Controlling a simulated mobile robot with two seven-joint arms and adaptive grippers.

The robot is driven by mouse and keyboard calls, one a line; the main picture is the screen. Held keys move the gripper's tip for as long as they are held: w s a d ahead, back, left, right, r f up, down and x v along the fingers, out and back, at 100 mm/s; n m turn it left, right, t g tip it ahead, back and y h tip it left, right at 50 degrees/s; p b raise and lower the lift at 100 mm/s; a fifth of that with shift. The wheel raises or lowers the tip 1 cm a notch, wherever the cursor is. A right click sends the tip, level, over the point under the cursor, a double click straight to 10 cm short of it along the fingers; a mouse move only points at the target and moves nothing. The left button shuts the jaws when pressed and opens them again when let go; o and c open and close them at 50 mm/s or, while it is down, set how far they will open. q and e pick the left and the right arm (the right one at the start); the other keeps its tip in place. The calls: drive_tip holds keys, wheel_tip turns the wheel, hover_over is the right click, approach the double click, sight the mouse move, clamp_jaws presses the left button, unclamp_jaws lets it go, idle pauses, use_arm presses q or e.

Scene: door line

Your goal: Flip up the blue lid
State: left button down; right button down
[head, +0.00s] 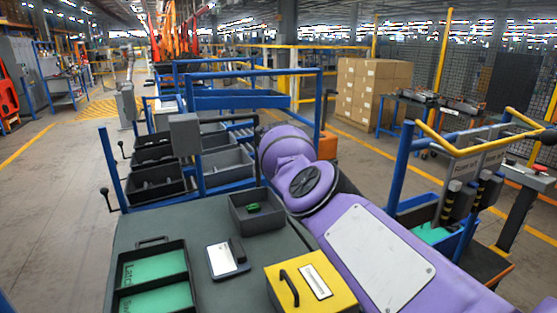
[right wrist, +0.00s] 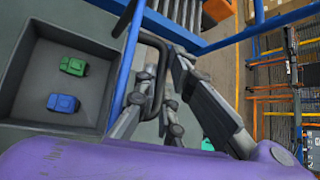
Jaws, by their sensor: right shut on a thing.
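The blue lid (right wrist: 127,82) shows in the right wrist view as a narrow blue strip, seen nearly edge-on beside an open grey box. A dark curved handle (right wrist: 158,75) stands out from its right side. My right gripper (right wrist: 166,78) is shut on this handle. The grey box (right wrist: 20,107) holds a green toy car (right wrist: 73,66) and a blue toy car (right wrist: 63,103). In the head view the box (head: 262,225) is open, with a green thing inside. My purple right arm hides the lid and right gripper there. My left gripper is not in view.
On the dark table (head: 215,292) are a yellow box (head: 335,284) with a black handle, a white-and-dark device (head: 222,260) and a black tray (head: 152,255) with green panels. Blue frames and dark bins (head: 155,190) stand behind. A blue rail (right wrist: 205,42) lies beyond my right gripper.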

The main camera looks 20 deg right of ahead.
drive_tip(key=c, duration=2.1)
unclamp_jaws()
drive_tip(key=shift+f, duration=0.1)
drive_tip(key=shift+a+r, duration=0.15)
drive_tip(key=shift+r, duration=0.2)
drive_tip(key=v, duration=1.1)
drive_tip(key=shift+s, duration=0.35)
drive_tip(key=shift+f, duration=0.1)
